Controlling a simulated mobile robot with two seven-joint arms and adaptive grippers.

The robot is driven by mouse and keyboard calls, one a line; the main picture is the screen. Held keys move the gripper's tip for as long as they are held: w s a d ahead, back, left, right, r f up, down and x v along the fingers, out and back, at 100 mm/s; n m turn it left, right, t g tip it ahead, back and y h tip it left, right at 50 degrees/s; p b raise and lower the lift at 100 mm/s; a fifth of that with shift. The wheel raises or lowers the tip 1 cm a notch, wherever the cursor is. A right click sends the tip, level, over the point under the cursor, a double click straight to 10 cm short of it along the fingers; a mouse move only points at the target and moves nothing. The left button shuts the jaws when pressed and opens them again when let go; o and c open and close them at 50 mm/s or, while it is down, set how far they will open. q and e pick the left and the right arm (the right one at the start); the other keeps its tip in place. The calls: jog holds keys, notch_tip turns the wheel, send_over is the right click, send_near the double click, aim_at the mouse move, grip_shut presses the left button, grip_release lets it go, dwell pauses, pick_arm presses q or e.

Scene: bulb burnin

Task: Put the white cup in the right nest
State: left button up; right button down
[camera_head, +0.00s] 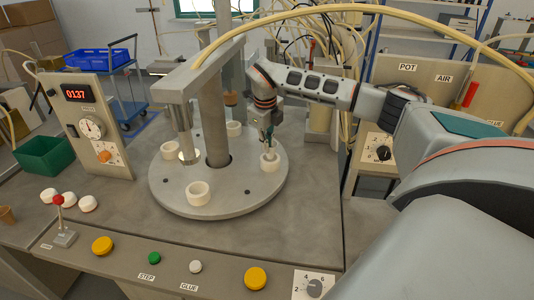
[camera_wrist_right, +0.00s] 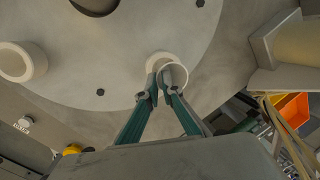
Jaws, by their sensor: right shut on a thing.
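My right gripper (camera_head: 269,149) reaches down over the right side of the round grey turntable (camera_head: 225,205). In the right wrist view its fingers (camera_wrist_right: 162,84) are shut on the wall of the white cup (camera_wrist_right: 177,72). The cup overlaps the pale ring of the right nest (camera_wrist_right: 153,60), which shows behind it. In the head view the nest and cup merge into one white shape (camera_head: 269,164) under the fingers. I cannot tell whether the cup is seated in the nest or just above it. My left gripper is not in view.
The turntable carries an empty-looking front nest (camera_head: 198,194) and a rear nest (camera_head: 233,129). A grey column (camera_head: 214,120) with an overhanging arm stands at its centre. White cups (camera_head: 88,203) lie at the left by a red-knobbed lever (camera_head: 59,202). A button panel (camera_head: 180,270) runs along the front.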

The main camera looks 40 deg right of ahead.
aim_at(267, 163)
jog(key=x, duration=0.3)
jog(key=shift+s+a+f, duration=0.25)
jog(key=shift+a, duration=0.05)
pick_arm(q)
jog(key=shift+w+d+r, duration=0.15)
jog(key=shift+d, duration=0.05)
pick_arm(e)
jog(key=shift+f, duration=0.1)
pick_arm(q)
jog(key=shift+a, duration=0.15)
pick_arm(e)
jog(key=c, duration=2.5)
grip_release()
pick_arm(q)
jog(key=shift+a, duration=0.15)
pick_arm(e)
jog(key=shift+r, duration=0.4)
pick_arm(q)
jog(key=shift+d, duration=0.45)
pick_arm(e)
jog(key=v, duration=1.1)
jog(key=shift+r, duration=0.2)
jog(key=shift+s+a, duration=0.1)
